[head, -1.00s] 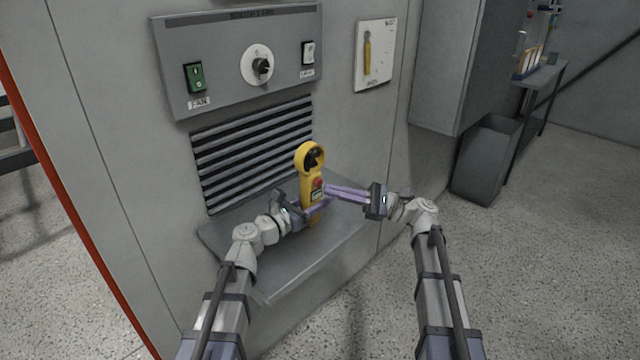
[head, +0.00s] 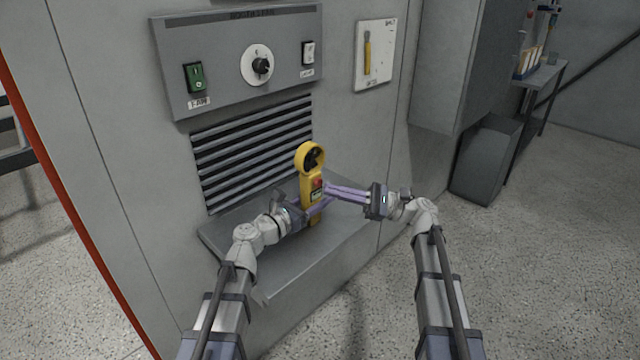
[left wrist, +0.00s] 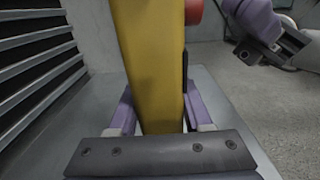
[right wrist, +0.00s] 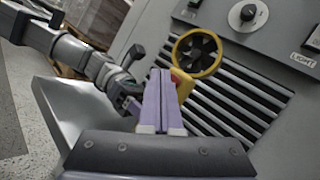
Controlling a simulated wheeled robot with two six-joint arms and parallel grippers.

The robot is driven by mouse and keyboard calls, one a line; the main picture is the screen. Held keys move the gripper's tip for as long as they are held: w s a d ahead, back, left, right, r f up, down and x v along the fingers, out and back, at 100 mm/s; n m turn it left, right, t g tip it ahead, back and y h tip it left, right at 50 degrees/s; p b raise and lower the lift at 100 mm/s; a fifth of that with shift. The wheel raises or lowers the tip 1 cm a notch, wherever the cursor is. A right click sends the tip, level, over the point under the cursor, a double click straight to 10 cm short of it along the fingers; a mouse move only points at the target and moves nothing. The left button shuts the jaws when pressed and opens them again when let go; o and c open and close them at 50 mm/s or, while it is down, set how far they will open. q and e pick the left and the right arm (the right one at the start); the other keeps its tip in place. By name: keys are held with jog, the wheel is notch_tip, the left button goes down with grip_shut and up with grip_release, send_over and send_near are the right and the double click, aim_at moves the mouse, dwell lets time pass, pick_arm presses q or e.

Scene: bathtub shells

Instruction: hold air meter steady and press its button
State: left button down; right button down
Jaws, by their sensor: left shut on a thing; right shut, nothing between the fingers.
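The yellow air meter (head: 309,180) stands upright over the grey shelf, its round fan head (head: 310,157) at the top and a red button (head: 317,183) on its front. My left gripper (head: 316,207) is shut on the meter's lower body; the left wrist view shows the yellow body (left wrist: 152,60) between its fingers. My right gripper (head: 327,188) is shut and empty, its fingertips at the red button. In the right wrist view the closed fingers (right wrist: 160,75) cover most of the button, so I cannot tell whether they touch or press it.
The grey shelf (head: 270,272) juts from the cabinet below the louvred vent (head: 255,150). A control panel (head: 225,60) with a green switch and a knob is above. A white plate (head: 384,60) hangs at right. A grey bin (head: 487,160) stands farther right.

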jog(key=shift+w+a, duration=0.1)
dwell(0.5)
jog(key=shift+w+a, duration=0.2)
jog(key=shift+w+a, duration=0.35)
dwell(1.1)
jog(key=shift+s+d, duration=0.65)
jog(key=shift+s+d, duration=0.1)
jog(key=s+d, duration=0.3)
jog(key=shift+s+d, duration=0.15)
dwell(0.5)
dwell(0.4)
